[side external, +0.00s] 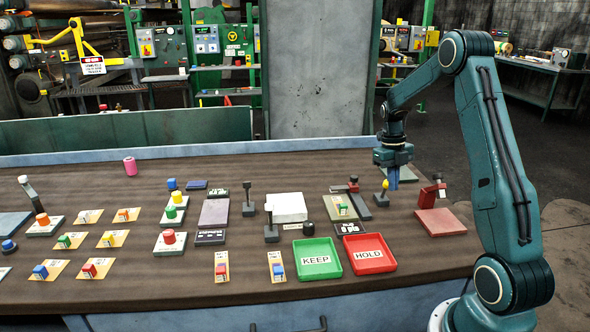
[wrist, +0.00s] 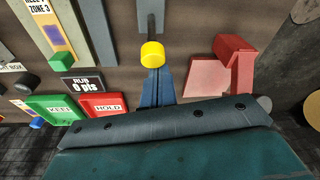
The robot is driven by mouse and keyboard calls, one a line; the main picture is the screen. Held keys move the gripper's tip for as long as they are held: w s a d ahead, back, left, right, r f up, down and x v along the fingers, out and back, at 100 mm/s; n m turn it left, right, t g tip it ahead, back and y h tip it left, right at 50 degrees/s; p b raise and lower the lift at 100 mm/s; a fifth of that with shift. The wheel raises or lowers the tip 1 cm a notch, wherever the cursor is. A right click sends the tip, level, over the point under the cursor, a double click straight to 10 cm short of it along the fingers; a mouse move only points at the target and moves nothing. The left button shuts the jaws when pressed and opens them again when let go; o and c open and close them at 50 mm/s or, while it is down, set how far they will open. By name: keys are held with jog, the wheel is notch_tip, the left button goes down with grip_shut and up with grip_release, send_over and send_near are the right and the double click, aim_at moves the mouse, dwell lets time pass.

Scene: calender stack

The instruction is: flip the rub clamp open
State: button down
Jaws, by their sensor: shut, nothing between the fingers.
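My gripper (side external: 393,185) points down, fingers together and empty, over the right part of the bench. Its blue fingers also show in the wrist view (wrist: 156,88), just beside a yellow-knobbed lever (wrist: 152,54). This lever (side external: 383,185) stands on a small dark base; in the side view the fingers are close to its right, and contact cannot be told. A red-knobbed dark clamp arm (side external: 353,187) stands left of it, by a pale card plate (side external: 340,208). The "RUB 0 pts" display (wrist: 84,83) is near that plate. No label shows which part is the rub clamp.
A red stand with a flat reddish pad (side external: 439,222) is right of the gripper; it also shows in the wrist view (wrist: 234,62). A green KEEP tray (side external: 318,274) and red HOLD tray (side external: 369,266) lie at the front. Several blocks and levers fill the left.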

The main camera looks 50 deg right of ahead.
jog(key=shift+w+d+r+g+y, duration=0.1)
jog(key=shift+w+d+g+y, duration=0.1)
jog(key=shift+g+y, duration=0.1)
jog(key=shift+w+d+r+g+y, duration=0.25)
jog(key=shift+w+d+g+y, duration=0.15)
jog(key=shift+g+y, duration=0.1)
jog(key=shift+w+d+r, duration=0.2)
jog(key=shift+w+d, duration=1.35)
jog(key=shift+w, duration=0.05)
jog(key=shift+w+d+f, duration=0.1)
jog(key=shift+w+d, duration=0.1)
jog(key=shift+w, duration=0.05)
